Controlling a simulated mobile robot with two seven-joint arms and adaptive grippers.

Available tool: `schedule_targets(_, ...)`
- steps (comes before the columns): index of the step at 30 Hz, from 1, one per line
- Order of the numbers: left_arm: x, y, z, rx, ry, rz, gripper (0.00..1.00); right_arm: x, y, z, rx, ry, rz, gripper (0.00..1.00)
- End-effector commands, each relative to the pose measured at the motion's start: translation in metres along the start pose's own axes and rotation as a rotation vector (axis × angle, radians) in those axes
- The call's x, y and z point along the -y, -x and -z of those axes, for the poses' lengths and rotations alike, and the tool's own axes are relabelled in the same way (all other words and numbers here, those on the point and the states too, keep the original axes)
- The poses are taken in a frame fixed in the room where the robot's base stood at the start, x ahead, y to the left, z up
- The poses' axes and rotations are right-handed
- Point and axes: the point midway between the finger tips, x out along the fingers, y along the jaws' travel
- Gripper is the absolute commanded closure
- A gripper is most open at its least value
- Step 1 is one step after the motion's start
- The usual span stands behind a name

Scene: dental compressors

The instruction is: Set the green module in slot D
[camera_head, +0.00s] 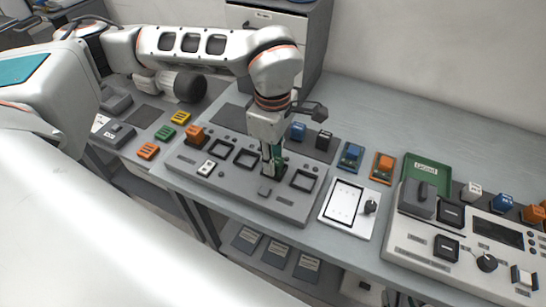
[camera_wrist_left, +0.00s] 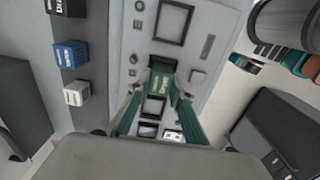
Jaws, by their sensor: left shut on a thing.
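The green module (camera_wrist_left: 158,84) is held between the fingers of my left gripper (camera_head: 270,168), which is shut on it. In the wrist view the left gripper (camera_wrist_left: 160,92) shows its two green fingers on either side of the module. Slot letters are too small to read. My right gripper is out of view.
An orange module (camera_head: 195,132) stands at the panel's left end, near a white module (camera_head: 207,168). Blue (camera_head: 298,130) and dark (camera_head: 323,140) blocks stand behind the panel.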

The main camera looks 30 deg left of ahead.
Motion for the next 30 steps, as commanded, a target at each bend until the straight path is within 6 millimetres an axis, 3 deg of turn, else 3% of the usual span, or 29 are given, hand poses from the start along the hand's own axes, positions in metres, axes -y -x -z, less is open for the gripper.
schedule_targets(5, 0.0000, -0.0004, 0.0000, 0.000, 0.000, 0.000, 1.00, 0.0001, -0.0002, -0.0005, 0.001, 0.000, 0.000, 0.60)
schedule_targets(6, 0.0000, -0.0004, 0.0000, 0.000, 0.000, 0.000, 0.72, 0.0001, -0.0002, -0.0006, 0.001, 0.000, 0.000, 0.60)
schedule_targets(8, 0.0000, -0.0004, 0.0000, 0.000, 0.000, 0.000, 0.60, 0.0001, -0.0002, -0.0006, 0.001, 0.000, 0.000, 0.60)
schedule_targets(15, 0.0001, -0.0005, 0.0000, 0.000, 0.000, 0.000, 0.60, 0.0003, -0.0003, -0.0021, 0.003, 0.000, 0.000, 0.60)
schedule_targets(17, 0.0002, -0.0007, 0.0000, 0.000, 0.000, 0.001, 0.49, 0.0004, -0.0004, -0.0026, 0.004, 0.000, 0.000, 0.60)
schedule_targets(30, -0.0001, 0.0047, -0.0001, 0.000, 0.000, -0.001, 0.49, -0.0001, 0.0012, 0.0001, 0.004, 0.000, 0.000, 0.60)
